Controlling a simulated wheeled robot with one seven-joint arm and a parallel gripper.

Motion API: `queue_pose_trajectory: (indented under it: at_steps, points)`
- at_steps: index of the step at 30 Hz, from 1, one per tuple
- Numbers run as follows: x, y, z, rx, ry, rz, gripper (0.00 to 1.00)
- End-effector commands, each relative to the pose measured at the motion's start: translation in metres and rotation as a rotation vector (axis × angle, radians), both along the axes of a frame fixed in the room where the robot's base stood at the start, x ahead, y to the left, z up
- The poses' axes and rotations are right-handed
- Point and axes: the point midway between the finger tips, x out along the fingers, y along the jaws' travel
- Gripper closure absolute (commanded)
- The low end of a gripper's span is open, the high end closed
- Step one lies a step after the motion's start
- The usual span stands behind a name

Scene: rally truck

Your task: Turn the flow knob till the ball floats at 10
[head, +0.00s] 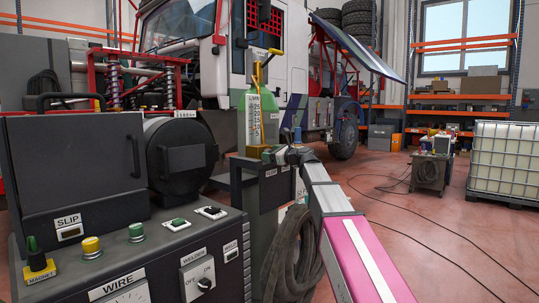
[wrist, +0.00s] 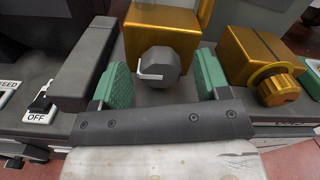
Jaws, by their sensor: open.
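The flow meter (head: 255,118) stands upright in the head view, with a pale scale numbered 25 down to about 5. I cannot make out the ball or its height. The flow knob (wrist: 158,68) is a dark grey faceted knob with a white pointer mark, on the front of a brass block (wrist: 162,25). My gripper (wrist: 161,80) is open, with its green finger pads on either side of the knob and a visible gap on both sides. In the head view my gripper (head: 284,154) is at the brass base of the meter, where the knob is hidden.
A second brass block with a round gold knob (wrist: 272,84) sits close right of my gripper. A dark grey block (wrist: 86,62) and an OFF switch (wrist: 40,100) are at left. The welder panel (head: 140,262) stands front left, with a hanging cable coil (head: 292,255) beside it.

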Motion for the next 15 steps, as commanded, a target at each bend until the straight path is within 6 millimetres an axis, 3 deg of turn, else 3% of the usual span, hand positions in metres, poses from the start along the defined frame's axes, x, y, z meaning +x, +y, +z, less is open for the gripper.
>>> queue_pose_trajectory:
  at_steps: [13, 14, 15]
  points:
    - [0.0072, 0.0097, -0.0003, 0.0, 0.0, 0.0, 0.31]
    - [0.0071, 0.0098, -0.0003, 0.0, 0.0, 0.0, 0.35]
    - [0.0071, 0.0098, -0.0003, 0.0, 0.0, 0.0, 0.48]
